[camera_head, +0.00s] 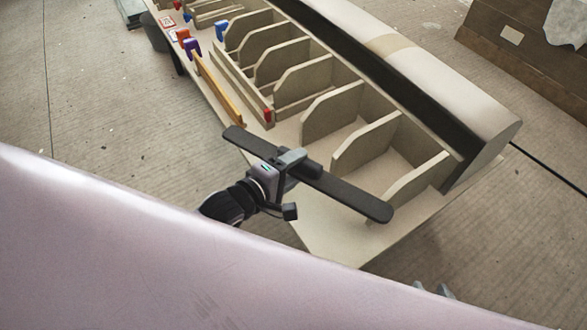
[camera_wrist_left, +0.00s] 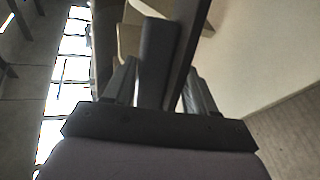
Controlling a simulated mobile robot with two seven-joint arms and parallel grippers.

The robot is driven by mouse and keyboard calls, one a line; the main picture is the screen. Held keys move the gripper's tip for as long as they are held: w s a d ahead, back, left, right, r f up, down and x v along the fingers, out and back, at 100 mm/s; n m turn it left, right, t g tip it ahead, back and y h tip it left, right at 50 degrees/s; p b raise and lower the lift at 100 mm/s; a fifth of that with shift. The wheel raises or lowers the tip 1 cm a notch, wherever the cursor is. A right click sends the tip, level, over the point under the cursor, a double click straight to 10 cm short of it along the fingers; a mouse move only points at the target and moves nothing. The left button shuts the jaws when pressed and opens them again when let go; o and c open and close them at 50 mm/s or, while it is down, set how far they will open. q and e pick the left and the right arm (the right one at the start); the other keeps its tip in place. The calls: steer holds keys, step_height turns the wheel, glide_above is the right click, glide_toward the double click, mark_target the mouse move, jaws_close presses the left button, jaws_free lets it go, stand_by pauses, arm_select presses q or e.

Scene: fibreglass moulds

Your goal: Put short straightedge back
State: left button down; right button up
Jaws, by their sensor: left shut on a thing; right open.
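The short straightedge (camera_head: 345,192), a long dark flat bar with rounded ends and a raised grip along its middle, is held in my left gripper (camera_head: 289,165). The gripper is shut around its middle, and the bar lies slanted above the near end of the wooden divider rack (camera_head: 322,222). In the left wrist view, the dark bar (camera_wrist_left: 157,60) stands between the fingers of my left gripper (camera_wrist_left: 155,85). Only the grey fingertips of my right gripper (camera_head: 433,290) show above the pale pink surface; they are apart, with nothing seen between them.
Several upright dividers (camera_head: 332,112) form open compartments; the nearer ones look empty. A yellow level-like bar (camera_head: 218,88) and blue and purple clamps (camera_head: 192,47) lie along the rack's left edge. A large pale pink curved surface (camera_head: 150,250) fills the foreground. A cream roll (camera_head: 420,62) lies behind.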

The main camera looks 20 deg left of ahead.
arm_select(q)
steer(key=shift+r, duration=0.1)
steer(key=shift+f, duration=0.4)
steer(key=shift+c, duration=1.5)
jaws_free()
steer(key=shift+f, duration=0.1)
steer(key=shift+r, duration=0.2)
steer(key=p+v, duration=0.2)
steer(key=v, duration=1)
steer(key=shift+r+p, duration=0.3)
steer(key=shift+r, duration=0.05)
